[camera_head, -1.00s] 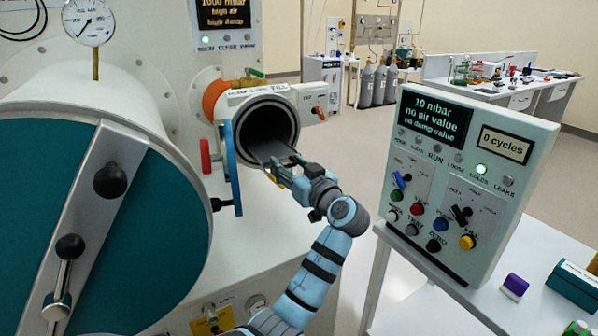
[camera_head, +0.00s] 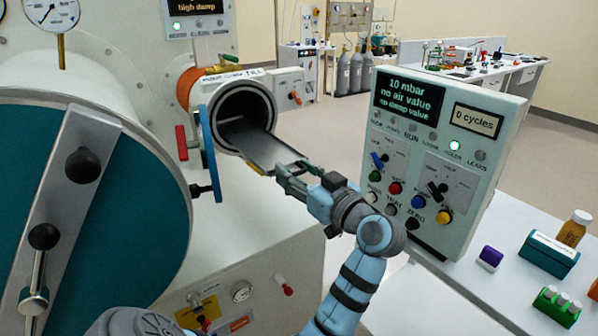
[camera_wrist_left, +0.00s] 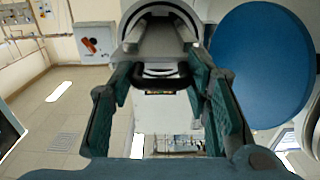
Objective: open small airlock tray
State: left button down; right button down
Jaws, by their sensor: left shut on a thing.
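The small airlock (camera_head: 243,108) is a white cylinder with a dark round opening. Its blue round door (camera_head: 209,150) stands swung open at the left of the opening; it also shows in the left wrist view (camera_wrist_left: 262,65). The small airlock tray (camera_head: 262,148) is a grey flat slide that sticks out of the opening toward the lower right. My left gripper (camera_head: 292,172) is shut on the tray's front end. In the left wrist view the tray's dark handle (camera_wrist_left: 160,78) lies between the gripper's fingers (camera_wrist_left: 158,95). My right gripper is not in view.
The large airlock's teal door (camera_head: 110,215) fills the left side. A control panel (camera_head: 440,150) stands close to the right of my left arm. A white table (camera_head: 470,275) at the lower right carries small items. Open floor lies behind the airlock.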

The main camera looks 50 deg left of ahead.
pick_arm(q)
jog(key=c, duration=1.2)
grip_release()
jog(key=shift+o, duration=0.2)
jog(key=shift+w+f, duration=0.1)
jog(key=shift+w, duration=0.05)
